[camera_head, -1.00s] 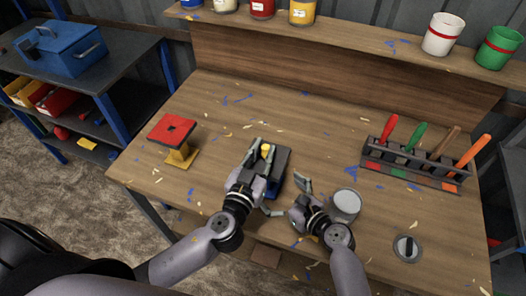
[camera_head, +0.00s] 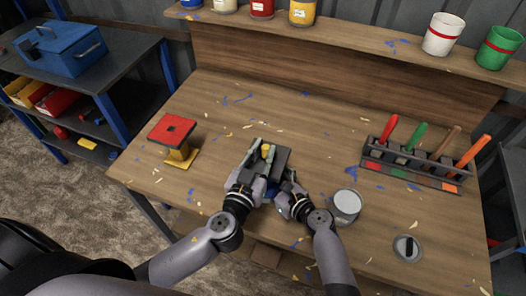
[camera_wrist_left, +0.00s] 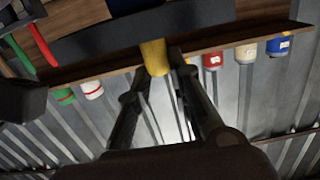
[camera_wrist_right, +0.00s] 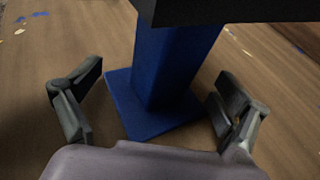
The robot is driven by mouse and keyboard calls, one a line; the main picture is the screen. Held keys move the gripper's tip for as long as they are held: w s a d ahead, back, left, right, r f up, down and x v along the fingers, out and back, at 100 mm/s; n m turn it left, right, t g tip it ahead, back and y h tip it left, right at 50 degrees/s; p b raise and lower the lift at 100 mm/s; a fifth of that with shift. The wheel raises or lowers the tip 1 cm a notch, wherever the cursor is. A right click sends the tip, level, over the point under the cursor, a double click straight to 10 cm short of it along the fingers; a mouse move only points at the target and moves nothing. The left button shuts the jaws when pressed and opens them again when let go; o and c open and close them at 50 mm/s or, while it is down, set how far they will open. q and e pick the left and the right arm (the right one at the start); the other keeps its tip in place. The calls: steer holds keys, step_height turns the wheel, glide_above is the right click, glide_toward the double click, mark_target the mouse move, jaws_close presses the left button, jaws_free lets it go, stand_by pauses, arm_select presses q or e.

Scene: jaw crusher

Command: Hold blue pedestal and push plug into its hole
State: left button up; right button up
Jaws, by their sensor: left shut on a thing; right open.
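The blue pedestal (camera_wrist_right: 165,65) stands upright on the bench with a blue foot and a dark square top (camera_head: 281,160). The yellow plug (camera_head: 267,150) is at the top, held by my left gripper (camera_head: 259,152), which is shut on it. The left wrist view shows the plug (camera_wrist_left: 154,57) between the two fingers. The hole is hidden, so I cannot tell how deep the plug sits. My right gripper (camera_wrist_right: 155,108) is open, its fingers on either side of the blue column below the top and apart from it.
A red-topped stand (camera_head: 172,130) with a yellow base is at the left of the bench. A grey can (camera_head: 345,205) is close right of my right gripper. The bench behind is clear.

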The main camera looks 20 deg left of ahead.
steer(key=shift+s, duration=0.1)
steer(key=c, duration=1.3)
steer(key=shift+s+d+f, duration=0.1)
steer(key=shift+f, duration=0.15)
stand_by(1.0)
